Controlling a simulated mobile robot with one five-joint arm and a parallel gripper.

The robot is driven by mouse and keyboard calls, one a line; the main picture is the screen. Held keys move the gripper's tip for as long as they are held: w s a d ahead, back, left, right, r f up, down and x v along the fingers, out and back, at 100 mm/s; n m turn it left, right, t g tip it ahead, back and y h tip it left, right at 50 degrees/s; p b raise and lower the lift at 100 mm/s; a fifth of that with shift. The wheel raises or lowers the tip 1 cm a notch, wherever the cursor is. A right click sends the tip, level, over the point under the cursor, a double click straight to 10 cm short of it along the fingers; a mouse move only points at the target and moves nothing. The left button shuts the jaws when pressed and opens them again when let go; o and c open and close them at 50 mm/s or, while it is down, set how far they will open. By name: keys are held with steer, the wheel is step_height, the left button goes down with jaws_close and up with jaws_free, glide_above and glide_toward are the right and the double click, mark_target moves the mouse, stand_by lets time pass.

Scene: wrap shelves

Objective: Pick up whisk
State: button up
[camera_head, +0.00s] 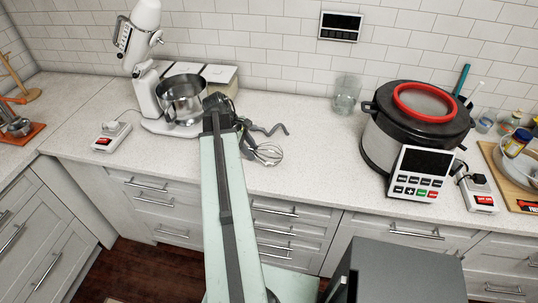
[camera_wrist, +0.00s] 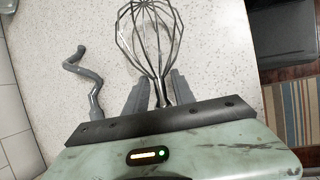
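The whisk (camera_head: 268,153) has a wire balloon head and lies on the counter, its head pointing right and toward the front in the head view. My gripper (camera_head: 240,122) is at its handle end, which my arm partly hides there. In the wrist view, the whisk (camera_wrist: 148,30) points away from me, and its handle runs between the two grey fingers of my gripper (camera_wrist: 159,76). The fingers appear apart, with a narrow gap on each side of the handle. The lower handle is hidden behind the gripper's dark edge.
A grey dough hook (camera_wrist: 86,76) lies left of the whisk in the wrist view. A stand mixer (camera_head: 146,90) with a metal bowl (camera_head: 181,101) stands left of my arm. A glass (camera_head: 346,95) and a large cooker (camera_head: 380,140) stand right. The counter between whisk and cooker is clear.

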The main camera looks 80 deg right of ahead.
jaws_close()
stand_by(1.2)
